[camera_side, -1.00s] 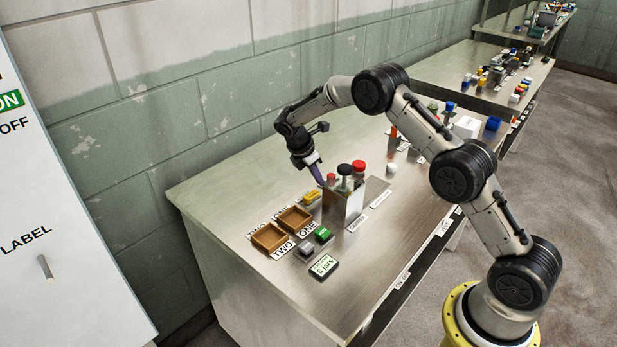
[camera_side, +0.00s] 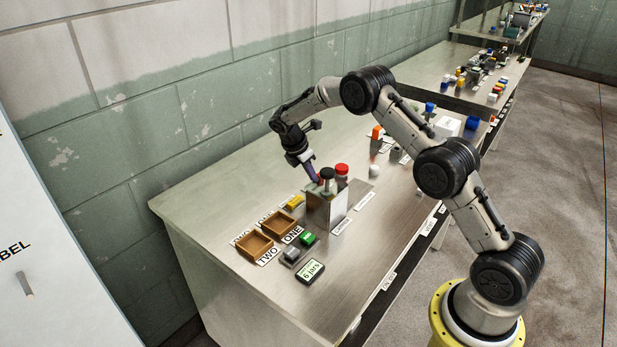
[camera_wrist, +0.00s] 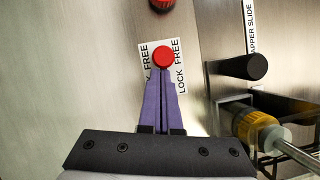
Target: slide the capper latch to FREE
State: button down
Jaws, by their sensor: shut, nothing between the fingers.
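A round red knob (camera_wrist: 164,57), which looks like the latch, stands over a white label (camera_wrist: 180,85) in the wrist view. The label reads LOCK lower and FREE higher. The knob's top shows beside the FREE words, but its base is hidden, so I cannot tell its exact setting. My gripper (camera_wrist: 163,74) has its purple fingers shut and empty, with the tips right at the near side of the knob. I cannot tell whether they touch it. In the side view my gripper (camera_side: 314,180) reaches down behind the metal box (camera_side: 325,212).
A black knob (camera_wrist: 243,67) and a yellow-orange part (camera_wrist: 258,130) stand right of my fingers. Another red top (camera_wrist: 162,4) is further ahead. Wooden trays (camera_side: 254,243), a yellow block (camera_side: 294,201) and a jar counter (camera_side: 310,271) lie nearby. Bare bench (camera_side: 370,235) is at the right.

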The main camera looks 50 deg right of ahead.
jog(key=a, duration=0.1)
jog(key=w+a, duration=0.1)
jog(key=a, duration=0.2)
jog(key=shift+w+a+r, duration=0.2)
jog(key=shift+r, duration=0.05)
jog(key=s+v, duration=0.1)
jog(key=v, duration=0.8)
jog(key=shift+w, duration=0.4)
jog(key=shift+r, duration=0.1)
